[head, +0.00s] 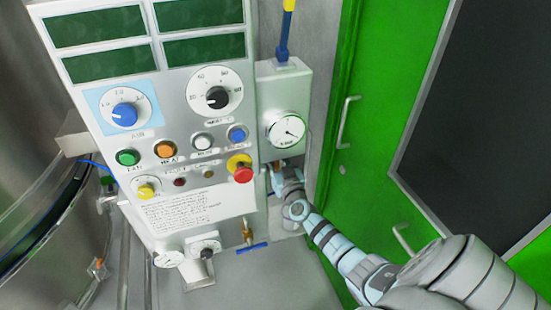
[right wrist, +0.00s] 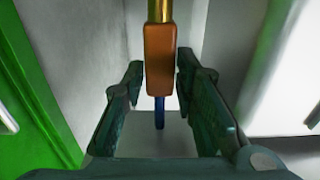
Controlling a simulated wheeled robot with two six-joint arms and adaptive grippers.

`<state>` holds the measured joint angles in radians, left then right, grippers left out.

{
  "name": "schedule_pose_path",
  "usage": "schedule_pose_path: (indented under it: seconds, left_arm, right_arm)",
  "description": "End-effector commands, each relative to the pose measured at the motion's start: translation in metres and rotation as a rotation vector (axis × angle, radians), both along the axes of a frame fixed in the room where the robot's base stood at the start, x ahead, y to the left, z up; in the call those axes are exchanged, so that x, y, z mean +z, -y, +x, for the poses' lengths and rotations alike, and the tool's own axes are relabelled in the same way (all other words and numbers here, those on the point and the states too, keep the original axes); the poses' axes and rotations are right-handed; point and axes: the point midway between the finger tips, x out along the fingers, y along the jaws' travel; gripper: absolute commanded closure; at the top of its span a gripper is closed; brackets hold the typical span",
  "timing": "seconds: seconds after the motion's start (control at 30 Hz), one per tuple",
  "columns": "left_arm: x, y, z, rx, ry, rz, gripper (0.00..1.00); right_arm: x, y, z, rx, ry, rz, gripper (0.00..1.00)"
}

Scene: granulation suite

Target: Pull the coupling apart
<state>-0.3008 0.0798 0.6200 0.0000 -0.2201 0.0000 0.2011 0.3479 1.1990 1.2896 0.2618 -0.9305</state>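The coupling (right wrist: 160,60) shows in the right wrist view as an orange-brown block, with a brass piece (right wrist: 160,10) above it and a blue hose or stem (right wrist: 159,112) below. It hangs upright between the two dark fingers of my right gripper (right wrist: 160,75). The fingers are open around it, with a narrow gap at the left finger; the gap on the right is very thin. In the head view my right gripper (head: 279,174) is just below the gauge box (head: 287,95) and mostly hides the coupling. My left gripper is not in view.
A control panel (head: 190,120) with dials and buttons, including a red emergency button (head: 242,172), stands left of my right arm. A brass valve with a blue handle (head: 250,247) is below it. A green door (head: 375,130) with handles stands to the right.

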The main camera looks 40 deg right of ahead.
Motion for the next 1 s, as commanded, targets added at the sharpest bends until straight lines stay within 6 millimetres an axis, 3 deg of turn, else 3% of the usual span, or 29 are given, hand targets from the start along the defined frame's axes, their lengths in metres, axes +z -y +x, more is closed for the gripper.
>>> schedule_pose_path:
  seconds: [0.27, 0.37, 0.7, 1.0]
  left_arm:
    - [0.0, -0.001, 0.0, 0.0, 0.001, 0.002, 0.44]
    - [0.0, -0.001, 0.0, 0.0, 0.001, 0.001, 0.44]
    - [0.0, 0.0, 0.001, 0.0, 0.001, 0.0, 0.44]
    - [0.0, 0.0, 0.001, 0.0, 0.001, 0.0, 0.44]
  right_arm:
    - [-0.002, -0.002, -0.005, 0.001, -0.003, 0.001, 0.73]
    - [-0.003, -0.008, -0.021, 0.003, -0.003, 0.002, 0.73]
    - [-0.002, -0.037, -0.102, 0.002, -0.003, 0.001, 0.73]
    - [-0.001, -0.041, -0.114, 0.001, -0.002, 0.001, 0.73]
